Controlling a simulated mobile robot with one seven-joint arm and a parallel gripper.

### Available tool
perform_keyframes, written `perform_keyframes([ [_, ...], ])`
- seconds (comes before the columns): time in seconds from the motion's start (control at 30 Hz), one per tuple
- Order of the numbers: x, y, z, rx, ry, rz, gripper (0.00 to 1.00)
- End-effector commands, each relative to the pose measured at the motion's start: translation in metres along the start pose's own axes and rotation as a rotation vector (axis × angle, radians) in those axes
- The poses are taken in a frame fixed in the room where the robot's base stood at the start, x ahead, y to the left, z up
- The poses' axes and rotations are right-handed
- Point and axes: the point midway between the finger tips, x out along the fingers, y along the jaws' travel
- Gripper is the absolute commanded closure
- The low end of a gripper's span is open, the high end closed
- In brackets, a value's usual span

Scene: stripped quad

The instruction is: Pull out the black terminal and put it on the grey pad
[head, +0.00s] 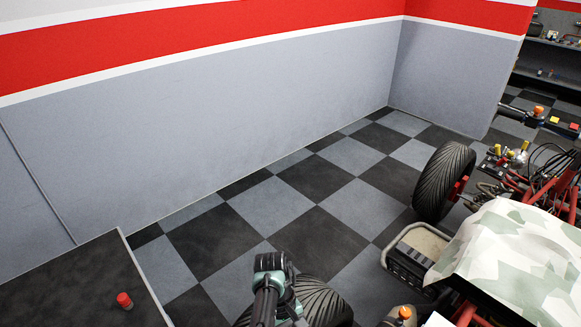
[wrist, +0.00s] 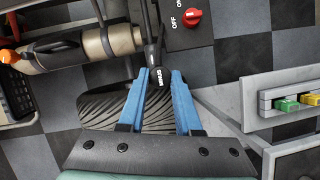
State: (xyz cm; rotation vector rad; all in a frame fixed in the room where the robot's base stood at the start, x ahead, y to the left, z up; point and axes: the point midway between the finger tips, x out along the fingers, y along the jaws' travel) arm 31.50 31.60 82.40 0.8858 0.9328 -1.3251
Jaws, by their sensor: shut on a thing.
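My gripper (wrist: 160,76) has two blue fingers and shows in the wrist view. It is shut on the black terminal (wrist: 156,60), a small dark piece with white lettering between the fingertips. A black cable runs up from the terminal. Whether the terminal is still seated in anything is not clear from this angle. In the head view I see only part of my arm at the bottom, and the terminal cannot be made out. I cannot identify the grey pad with certainty in either view.
A red OFF knob (wrist: 193,18) sits on a dark panel close to the fingertips. A treaded tyre (wrist: 110,108) lies behind the fingers. A grey holder with green (wrist: 286,105) and yellow blocks is at right. The quad's camouflage cover (head: 510,250) and a dark tabletop (head: 75,285) flank my arm.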

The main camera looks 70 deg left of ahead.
Motion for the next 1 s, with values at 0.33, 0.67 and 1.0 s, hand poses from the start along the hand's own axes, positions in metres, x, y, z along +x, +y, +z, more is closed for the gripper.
perform_keyframes([
  [0.33,0.005,-0.004,0.029,0.001,-0.002,-0.004,1.0],
  [0.67,0.022,-0.008,0.066,0.002,-0.002,-0.003,1.0],
  [1.0,0.037,-0.013,0.103,0.001,-0.002,-0.003,1.0],
])
